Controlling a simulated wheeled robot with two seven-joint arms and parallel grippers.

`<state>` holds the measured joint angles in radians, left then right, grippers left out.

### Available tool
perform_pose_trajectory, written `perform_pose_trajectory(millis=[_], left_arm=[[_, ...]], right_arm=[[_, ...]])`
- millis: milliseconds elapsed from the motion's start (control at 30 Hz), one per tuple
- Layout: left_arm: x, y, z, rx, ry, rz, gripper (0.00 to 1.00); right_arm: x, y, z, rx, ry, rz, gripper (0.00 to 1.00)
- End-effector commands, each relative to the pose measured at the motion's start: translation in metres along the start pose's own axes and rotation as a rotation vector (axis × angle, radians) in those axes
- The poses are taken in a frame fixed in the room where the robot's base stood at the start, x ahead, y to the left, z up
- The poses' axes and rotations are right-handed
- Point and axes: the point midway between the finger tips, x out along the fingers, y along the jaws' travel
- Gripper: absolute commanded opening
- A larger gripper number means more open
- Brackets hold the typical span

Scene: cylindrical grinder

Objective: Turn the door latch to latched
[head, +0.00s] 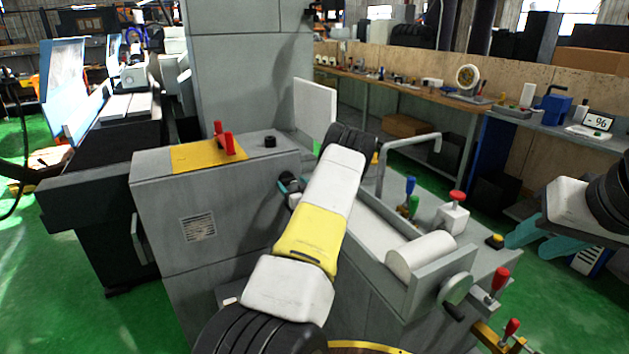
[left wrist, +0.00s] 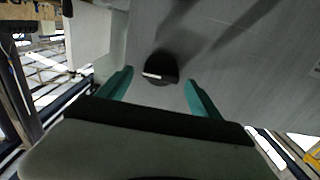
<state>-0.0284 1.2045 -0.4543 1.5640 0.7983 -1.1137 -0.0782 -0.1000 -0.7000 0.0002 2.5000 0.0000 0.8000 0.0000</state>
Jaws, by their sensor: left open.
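The door latch (left wrist: 160,70) is a round black knob with a white line across it, on a grey face in the left wrist view. The white line lies nearly level in that picture. My left gripper (left wrist: 158,88) is open, with one teal finger on each side of the knob and a visible gap to each. I cannot tell how near the fingertips are to the face. In the head view my left gripper (head: 288,184) is largely hidden behind my own white and yellow arm. My right gripper (head: 524,249) is at the right edge, empty, its teal fingers apart.
A bent grey pipe (head: 405,142) and a handwheel (head: 457,289) are to the right. A workbench (head: 400,85) lines the back.

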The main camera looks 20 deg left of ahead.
Motion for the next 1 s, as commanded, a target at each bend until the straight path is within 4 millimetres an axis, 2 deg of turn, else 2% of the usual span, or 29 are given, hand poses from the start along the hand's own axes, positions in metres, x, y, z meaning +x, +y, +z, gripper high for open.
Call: perform_pose_trajectory(millis=[100,400,700,1000], left_arm=[[0.0089,-0.0003,-0.0005,0.0,0.001,0.0,0.74],[0.0108,0.0001,-0.0002,0.0,-0.001,0.001,0.72],[0.0106,0.0001,-0.0002,0.0,-0.001,0.001,0.13],[0.0106,0.0,-0.0002,-0.036,-0.001,0.001,0.12]], right_arm=[[0.0,0.0,0.0,0.0,0.0,0.0,0.36],[0.0,0.0,0.0,0.0,0.0,0.0,0.36],[0.0,0.0,0.0,0.0,0.0,0.0,0.36],[0.0,0.0,0.0,0.0,0.0,0.0,0.36]])
